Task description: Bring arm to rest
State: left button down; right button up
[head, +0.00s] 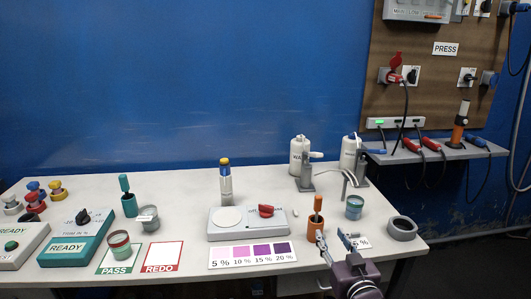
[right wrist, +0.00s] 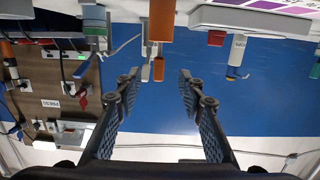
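My right gripper (head: 335,238) is at the front right of the white table (head: 180,236). Its two fingers are spread apart, and in the right wrist view nothing is between the fingertips (right wrist: 158,85). In the head view it is in front of an orange-brown cup holding an orange-handled tool (head: 315,226) and beside a small "%" label (head: 361,243). I cannot tell its exact height above the table. The right wrist view is upside down, with the table edge at the top. My left gripper is not in view.
A grey ring (head: 402,229) and a blue-topped jar (head: 354,207) are close on the right. A stirrer plate (head: 240,223) and percent colour card (head: 252,255) lie left. Two white bottles (head: 299,156) stand behind. A shelf (head: 435,153) with cables is at the right wall.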

jog(key=s+a+f+g, duration=0.1)
jog(key=s+f+g, duration=0.6)
jog(key=s+f, duration=1)
jog(key=s+a+f+n+g, duration=0.1)
jog(key=s+f+g, duration=0.15)
jog(key=s, duration=0.75)
jog(key=s+f+n+g, duration=0.1)
jog(key=s+g, duration=0.3)
jog(key=s, duration=0.6)
notch_tip(320, 180, down, 25)
jog(key=s+g, duration=0.1)
jog(key=s+d+f+g, duration=0.1)
jog(key=s+d+f, duration=0.1)
jog(key=s+f, duration=1.5)
jog(key=shift+s+d+f, duration=0.25)
jog(key=shift+s+d, duration=0.05)
jog(key=shift+s, duration=0.1)
